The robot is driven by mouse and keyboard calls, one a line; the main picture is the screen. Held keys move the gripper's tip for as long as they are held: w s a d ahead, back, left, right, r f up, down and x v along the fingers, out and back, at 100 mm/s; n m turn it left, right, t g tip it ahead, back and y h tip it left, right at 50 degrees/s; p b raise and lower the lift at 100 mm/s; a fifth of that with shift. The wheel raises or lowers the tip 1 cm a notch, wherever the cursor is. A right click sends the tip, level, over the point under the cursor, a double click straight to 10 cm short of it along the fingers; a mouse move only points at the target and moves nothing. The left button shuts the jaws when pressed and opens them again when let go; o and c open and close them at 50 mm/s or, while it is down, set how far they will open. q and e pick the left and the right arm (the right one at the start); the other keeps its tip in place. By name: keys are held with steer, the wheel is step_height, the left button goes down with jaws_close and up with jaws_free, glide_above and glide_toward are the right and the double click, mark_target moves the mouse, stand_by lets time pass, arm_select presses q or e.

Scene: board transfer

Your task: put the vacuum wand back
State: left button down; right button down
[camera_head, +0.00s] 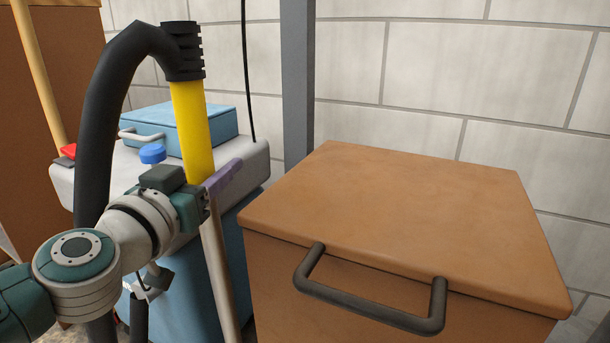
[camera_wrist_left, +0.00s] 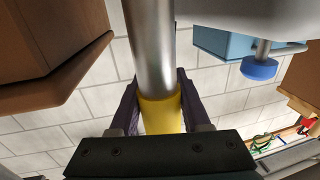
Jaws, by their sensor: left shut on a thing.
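The vacuum wand (camera_head: 193,120) has a yellow grip section, a black ribbed collar on top and a metal tube below. A thick black hose (camera_head: 98,115) bends down from its top. My left gripper (camera_head: 222,178) is shut on the yellow section near where it meets the metal tube. In the left wrist view the purple fingers close on both sides of the yellow band of the wand (camera_wrist_left: 160,113). The vacuum body (camera_head: 245,158) is grey and blue and stands behind the wand. The wand is nearly upright. My right gripper does not show.
A brown wooden box (camera_head: 410,205) with a dark handle (camera_head: 365,305) stands to the right. A blue case (camera_head: 190,122) rests on the vacuum's top beside a blue knob (camera_head: 152,153). A grey post (camera_head: 297,80) and block wall stand behind.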

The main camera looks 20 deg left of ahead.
arm_select(q)
steer(key=shift+r, duration=0.2)
steer(key=shift+w+f, duration=0.1)
steer(key=shift+f, duration=0.05)
steer(key=shift+c, duration=1.8)
jaws_free()
steer(key=shift+f, duration=0.1)
steer(key=shift+r, duration=0.2)
steer(key=s+d+p, duration=0.1)
steer(key=s+p, duration=0.2)
steer(key=s, duration=0.9)
steer(key=shift+d, duration=0.15)
